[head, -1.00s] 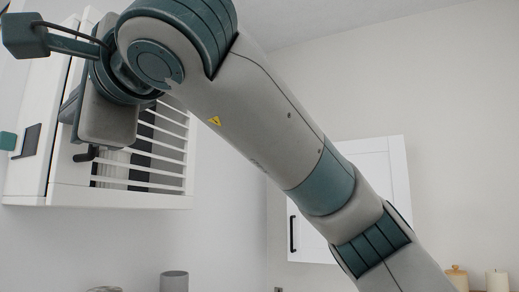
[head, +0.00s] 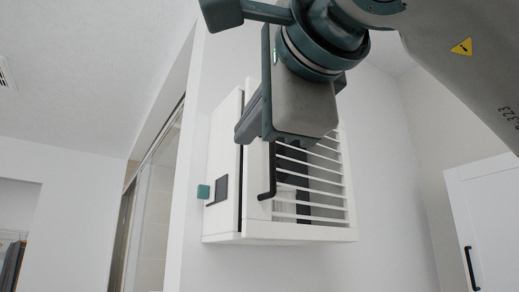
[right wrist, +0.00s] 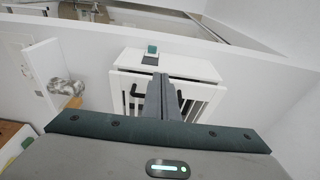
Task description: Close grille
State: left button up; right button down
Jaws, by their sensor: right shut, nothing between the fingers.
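The grille (head: 310,186) is a white slatted front on a white wall cabinet (head: 222,165), with a black handle (head: 268,175) on its left edge. A narrow dark gap shows between the grille's edge and the cabinet side. The right wrist view shows the grille's bars (right wrist: 205,104) and the cabinet top (right wrist: 160,65). My right gripper (head: 244,128) is at the upper left of the grille and hides part of it. Its fingers (right wrist: 163,95) are shut and empty, over the grille's front; whether they touch it I cannot tell. My left gripper is not in view.
A teal block (head: 203,191) and a dark plate (head: 217,190) are on the cabinet's left side. A white door with a black handle (head: 470,268) stands at the right. A glass-fronted enclosure (head: 150,205) is at the left. The wall below the cabinet is clear.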

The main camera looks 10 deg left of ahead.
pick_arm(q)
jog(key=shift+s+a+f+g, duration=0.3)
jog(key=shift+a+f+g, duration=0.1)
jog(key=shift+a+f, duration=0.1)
pick_arm(e)
jog(key=shift+s+a, duration=0.15)
jog(key=shift+s, duration=0.4)
jog(key=shift+s+a, duration=0.15)
jog(key=shift+s, duration=0.4)
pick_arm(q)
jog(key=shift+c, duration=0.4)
pick_arm(e)
jog(key=shift+s, duration=0.1)
